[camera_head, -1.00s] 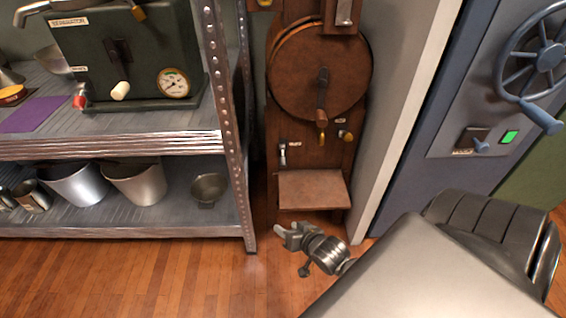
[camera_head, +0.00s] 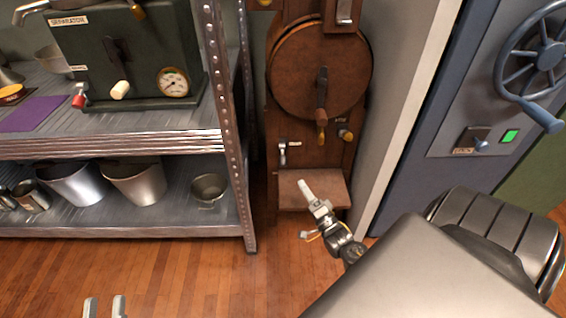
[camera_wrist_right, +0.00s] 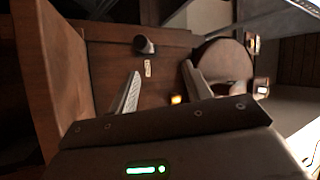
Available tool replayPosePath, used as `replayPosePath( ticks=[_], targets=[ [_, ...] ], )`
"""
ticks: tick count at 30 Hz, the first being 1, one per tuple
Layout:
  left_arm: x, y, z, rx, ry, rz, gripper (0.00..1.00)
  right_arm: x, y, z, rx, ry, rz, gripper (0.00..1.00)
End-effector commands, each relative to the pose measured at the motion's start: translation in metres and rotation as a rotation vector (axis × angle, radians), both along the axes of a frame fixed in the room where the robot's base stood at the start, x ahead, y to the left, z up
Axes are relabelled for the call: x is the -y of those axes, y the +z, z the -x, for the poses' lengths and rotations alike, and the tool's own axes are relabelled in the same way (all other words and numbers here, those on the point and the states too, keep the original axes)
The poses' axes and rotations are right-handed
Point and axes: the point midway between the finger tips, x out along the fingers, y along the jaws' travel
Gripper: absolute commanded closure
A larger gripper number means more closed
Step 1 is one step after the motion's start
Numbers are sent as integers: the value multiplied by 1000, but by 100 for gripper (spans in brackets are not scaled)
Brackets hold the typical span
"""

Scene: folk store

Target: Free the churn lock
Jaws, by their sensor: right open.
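The churn is a brown wooden stand with a round drum (camera_head: 318,72), a hanging crank handle (camera_head: 321,110) and a ledge (camera_head: 314,193). Low on its front panel, a small metal lever (camera_head: 283,153) sits left of a label, and a brass-coloured knob (camera_head: 345,135) sits at the right. I cannot read which is the lock. My right gripper (camera_head: 307,189) is in front of the ledge, below the lever. In the right wrist view its fingers (camera_wrist_right: 163,86) are apart and empty, facing the panel and a dark lever (camera_wrist_right: 145,45). My left gripper (camera_head: 104,306) shows two separated fingertips at the bottom edge.
A metal shelf (camera_head: 110,145) with a green separator (camera_head: 125,55) and several pails stands at the left. A pale wall edge (camera_head: 400,120) and a blue cabinet (camera_head: 440,110) with a handwheel (camera_head: 545,55) flank the churn at the right. The wooden floor (camera_head: 200,275) is clear.

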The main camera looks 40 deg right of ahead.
Motion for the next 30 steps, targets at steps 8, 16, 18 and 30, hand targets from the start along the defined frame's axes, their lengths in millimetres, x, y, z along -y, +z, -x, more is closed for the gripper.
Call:
replayPosePath(
  ticks=[8,16,18,30],
  targets=[
    [-14,17,0,170,32,100,70,7,-2,-61,3,-1,2,51],
    [-30,35,6,340,65,194,70,13,2,-110,2,0,2,51],
    [-32,37,8,360,69,204,70,14,5,-118,1,0,2,51],
    [-36,41,10,394,77,222,70,16,11,-131,-2,-1,2,51]
  ],
)
